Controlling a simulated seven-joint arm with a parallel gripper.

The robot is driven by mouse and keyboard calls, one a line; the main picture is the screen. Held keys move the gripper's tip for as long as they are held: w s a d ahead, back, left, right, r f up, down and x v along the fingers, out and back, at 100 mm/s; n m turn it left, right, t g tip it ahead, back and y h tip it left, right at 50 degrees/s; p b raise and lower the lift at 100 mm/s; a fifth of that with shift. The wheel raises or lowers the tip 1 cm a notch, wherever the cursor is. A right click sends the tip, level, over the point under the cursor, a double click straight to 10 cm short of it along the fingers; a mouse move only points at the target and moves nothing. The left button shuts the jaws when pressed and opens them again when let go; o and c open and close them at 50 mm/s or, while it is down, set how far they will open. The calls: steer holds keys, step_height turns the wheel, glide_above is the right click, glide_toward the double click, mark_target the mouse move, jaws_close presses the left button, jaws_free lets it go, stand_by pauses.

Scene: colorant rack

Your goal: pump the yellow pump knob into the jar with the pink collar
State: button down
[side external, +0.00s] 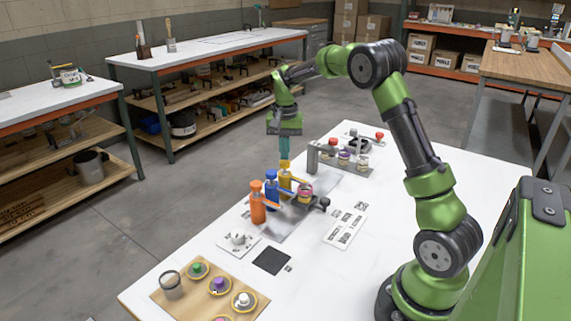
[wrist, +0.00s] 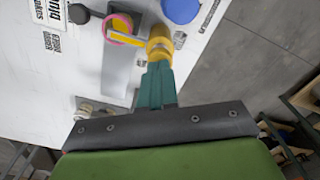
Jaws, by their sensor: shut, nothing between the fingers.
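The yellow pump knob (side external: 285,164) tops a yellow pump in a row with a blue pump (side external: 271,177) and an orange pump (side external: 258,187). My gripper (side external: 285,154) is shut and empty, pointing down right above the yellow knob; I cannot tell whether it touches. In the wrist view, the teal fingertips (wrist: 157,68) overlap the near edge of the yellow knob (wrist: 160,47). The jar with the pink collar (side external: 306,190) stands beside the pumps, and the yellow spout (wrist: 128,40) reaches over its mouth (wrist: 119,27). The blue knob (wrist: 181,9) is at the top edge.
A rack with several small jars (side external: 345,160) stands behind, beside a grey post (side external: 312,156). A wooden board (side external: 200,305) with coloured-knob jars lies at the front. A white label sheet (side external: 345,227) and a black square (side external: 272,261) lie on clear table.

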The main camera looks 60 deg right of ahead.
steer(key=shift+f, duration=1.25)
steer(key=shift+r, duration=1.4)
steer(key=shift+f, duration=0.1)
